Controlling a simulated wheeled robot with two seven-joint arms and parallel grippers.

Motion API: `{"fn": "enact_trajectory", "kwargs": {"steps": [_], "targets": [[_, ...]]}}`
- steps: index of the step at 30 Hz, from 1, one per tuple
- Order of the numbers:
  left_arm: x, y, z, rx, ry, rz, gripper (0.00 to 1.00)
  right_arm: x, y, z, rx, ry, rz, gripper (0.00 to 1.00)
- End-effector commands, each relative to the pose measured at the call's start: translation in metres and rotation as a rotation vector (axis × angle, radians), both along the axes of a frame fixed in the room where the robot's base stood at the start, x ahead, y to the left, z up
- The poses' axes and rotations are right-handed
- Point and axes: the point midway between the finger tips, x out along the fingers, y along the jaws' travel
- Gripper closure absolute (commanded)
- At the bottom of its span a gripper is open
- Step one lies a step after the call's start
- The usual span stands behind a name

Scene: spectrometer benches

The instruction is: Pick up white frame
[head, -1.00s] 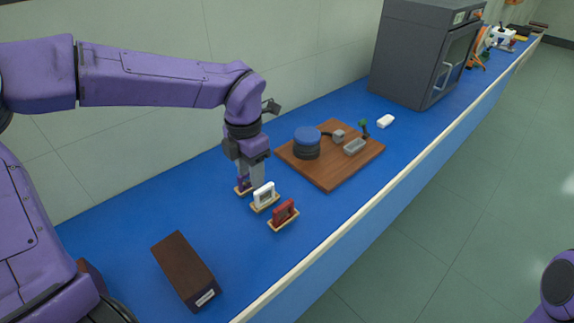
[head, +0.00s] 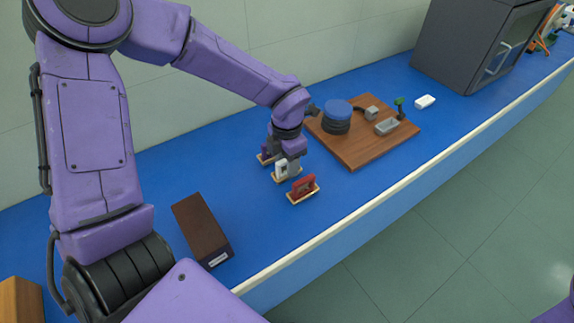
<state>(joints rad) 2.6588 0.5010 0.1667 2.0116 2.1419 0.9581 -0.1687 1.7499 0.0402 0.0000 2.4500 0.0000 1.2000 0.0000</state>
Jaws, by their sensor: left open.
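The white frame (head: 281,170) stands upright on a small light wooden base on the blue bench, in the middle of a row of three. My left gripper (head: 289,164) is open right at the white frame, pointing down, and its fingers partly cover it. I cannot tell whether the fingers touch it. A red frame (head: 303,186) stands on its own base in front and to the right. A purple frame (head: 265,153) stands behind, mostly hidden by the gripper. My right gripper is not in view.
A dark brown box (head: 202,229) lies to the left on the blue bench (head: 276,236). A wooden board (head: 359,154) with a blue-topped round item (head: 337,113) and small parts lies to the right. A grey oven (head: 463,44) and a white block (head: 425,101) are farther back.

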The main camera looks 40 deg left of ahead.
Motion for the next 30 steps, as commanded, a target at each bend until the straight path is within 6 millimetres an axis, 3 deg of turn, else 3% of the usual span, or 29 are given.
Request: {"fn": "enact_trajectory", "kwargs": {"steps": [4,8,9,20,26,30], "targets": [[0.000,0.000,0.000,0.000,-0.001,0.000,0.55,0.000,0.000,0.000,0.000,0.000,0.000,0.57],[0.000,0.000,0.000,0.000,-0.001,0.000,0.98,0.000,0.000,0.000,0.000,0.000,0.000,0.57],[0.000,0.000,0.000,0.000,-0.001,0.000,1.00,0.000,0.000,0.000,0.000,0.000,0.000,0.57],[0.001,0.000,0.005,-0.001,-0.003,0.000,1.00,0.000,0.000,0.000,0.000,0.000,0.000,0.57],[0.001,0.000,0.034,-0.003,-0.006,0.001,1.00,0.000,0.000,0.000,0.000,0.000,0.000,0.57],[-0.002,-0.026,0.061,-0.001,-0.006,-0.003,1.00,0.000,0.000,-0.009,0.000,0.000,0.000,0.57]]}}
